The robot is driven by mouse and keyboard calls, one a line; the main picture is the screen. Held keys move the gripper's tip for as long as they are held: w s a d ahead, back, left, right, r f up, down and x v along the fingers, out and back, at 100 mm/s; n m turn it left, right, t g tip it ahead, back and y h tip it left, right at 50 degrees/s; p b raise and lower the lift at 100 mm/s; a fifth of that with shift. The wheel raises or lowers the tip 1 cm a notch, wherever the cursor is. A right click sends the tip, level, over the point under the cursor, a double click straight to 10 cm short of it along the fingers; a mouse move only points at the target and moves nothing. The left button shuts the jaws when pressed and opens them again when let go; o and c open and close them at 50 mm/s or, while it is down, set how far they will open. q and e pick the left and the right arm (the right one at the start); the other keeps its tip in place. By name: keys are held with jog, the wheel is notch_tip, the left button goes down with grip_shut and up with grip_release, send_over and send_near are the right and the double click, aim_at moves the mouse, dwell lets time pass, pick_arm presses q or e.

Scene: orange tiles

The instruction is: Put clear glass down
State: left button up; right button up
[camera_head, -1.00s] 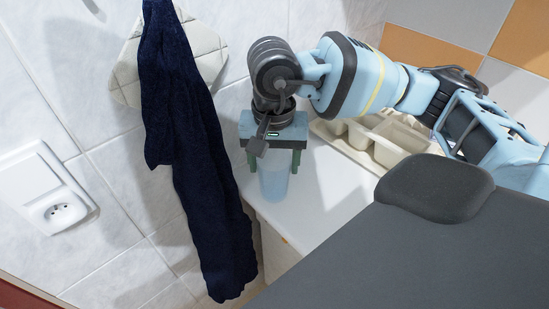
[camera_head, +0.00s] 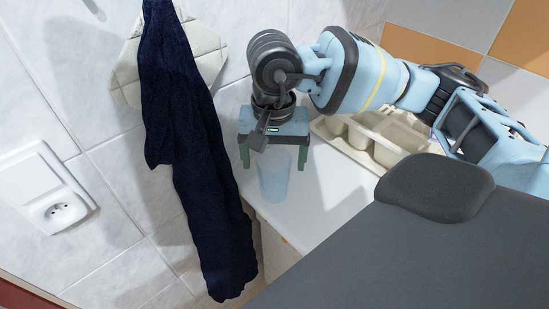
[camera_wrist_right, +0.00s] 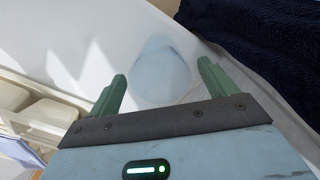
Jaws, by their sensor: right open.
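The clear glass (camera_head: 273,178), faintly blue and see-through, stands upright on the white counter (camera_head: 318,196) near its left edge. My right gripper (camera_head: 273,163) is above the glass with its green fingers spread apart. In the right wrist view the glass (camera_wrist_right: 162,70) shows just beyond and between the open fingertips (camera_wrist_right: 162,85), with a gap on both sides. My left gripper is not in view.
A dark blue towel (camera_head: 190,150) hangs on the tiled wall just left of the glass. A beige compartment tray (camera_head: 385,140) lies on the counter to the right, under my right arm. A wall socket (camera_head: 58,212) is at far left.

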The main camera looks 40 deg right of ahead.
notch_tip(320, 180, up, 11)
jog(key=shift+p, duration=0.3)
dwell(0.5)
